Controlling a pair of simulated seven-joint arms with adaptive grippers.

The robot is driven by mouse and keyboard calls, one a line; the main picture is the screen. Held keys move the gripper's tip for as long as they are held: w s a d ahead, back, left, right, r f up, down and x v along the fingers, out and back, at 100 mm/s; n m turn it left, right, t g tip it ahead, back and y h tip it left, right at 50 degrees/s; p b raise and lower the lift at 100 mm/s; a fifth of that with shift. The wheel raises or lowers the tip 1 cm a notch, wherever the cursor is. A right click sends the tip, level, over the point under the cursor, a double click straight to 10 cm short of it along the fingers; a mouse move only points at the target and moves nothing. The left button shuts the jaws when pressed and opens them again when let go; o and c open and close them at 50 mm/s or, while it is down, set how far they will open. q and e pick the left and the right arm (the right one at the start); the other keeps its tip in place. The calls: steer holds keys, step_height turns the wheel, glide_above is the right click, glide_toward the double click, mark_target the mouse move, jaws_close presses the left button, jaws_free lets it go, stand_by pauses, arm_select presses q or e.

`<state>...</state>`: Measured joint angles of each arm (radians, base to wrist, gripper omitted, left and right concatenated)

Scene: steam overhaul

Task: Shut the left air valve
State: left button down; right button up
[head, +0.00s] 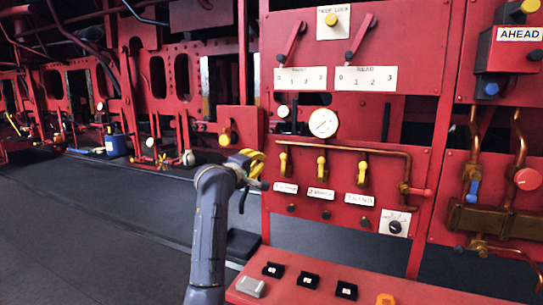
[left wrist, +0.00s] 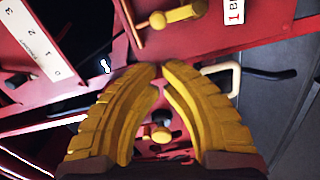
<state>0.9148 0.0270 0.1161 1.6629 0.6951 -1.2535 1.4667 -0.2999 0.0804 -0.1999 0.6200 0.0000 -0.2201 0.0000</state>
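Three yellow valve handles hang down along a copper pipe on the red panel in the head view: the left (head: 283,163), middle (head: 321,167) and right (head: 363,174). Labels sit below them; I cannot read the left one there. My left gripper (head: 258,165), with yellow fingers, is just left of the left handle, apart from it. In the left wrist view the gripper's fingertips (left wrist: 161,65) nearly meet with nothing visible between them. A yellow handle (left wrist: 178,16) beside a label starting with "1" is beyond the tips. My right gripper is out of view.
A pressure gauge (head: 323,123) is above the pipe. A red box with a yellow knob (head: 226,138) stands left of my gripper. A red ledge (head: 327,294) with black switches juts out below the panel. The dark floor (head: 100,220) at left is clear.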

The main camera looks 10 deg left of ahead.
mark_target(284, 165)
arm_select(q)
steer(key=shift+x, duration=4.95)
steer(key=shift+d+r+m, duration=0.15)
steer(key=shift+d+m, duration=0.05)
steer(key=shift+m, duration=0.2)
steer(key=shift+s+d+r+m, duration=0.1)
steer(key=shift+d+r+m, duration=0.1)
steer(key=shift+d+m, duration=0.5)
